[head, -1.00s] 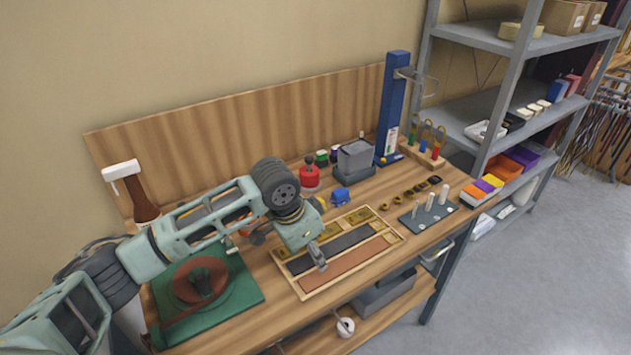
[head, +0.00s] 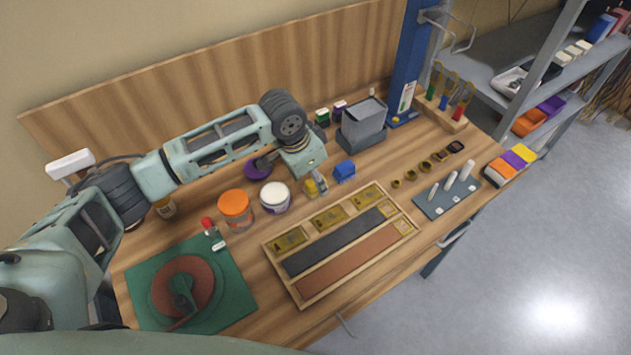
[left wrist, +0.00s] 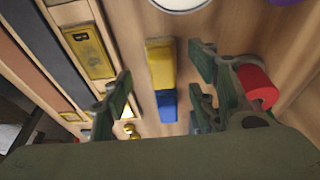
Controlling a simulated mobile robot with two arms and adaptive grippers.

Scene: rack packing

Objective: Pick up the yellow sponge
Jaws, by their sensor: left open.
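The yellow sponge (left wrist: 160,63) is a small block on the wooden bench, end to end with a blue block (left wrist: 167,106) in the left wrist view. In the head view the yellow sponge (head: 311,188) is small and partly hidden by my left gripper (head: 321,184), with the blue block (head: 344,171) to its right. My left gripper (left wrist: 161,85) is open and empty, its fingers apart on either side of the sponge's line in the wrist view. I cannot tell its exact height above the sponge. My right gripper is not in view.
A white-lidded tub (head: 275,195) and an orange-lidded jar (head: 236,205) stand left of the sponge. A wooden tray (head: 294,285) lies in front. A grey bin (head: 362,132) stands behind the blue block. A red object (left wrist: 258,87) is beside the right finger in the wrist view.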

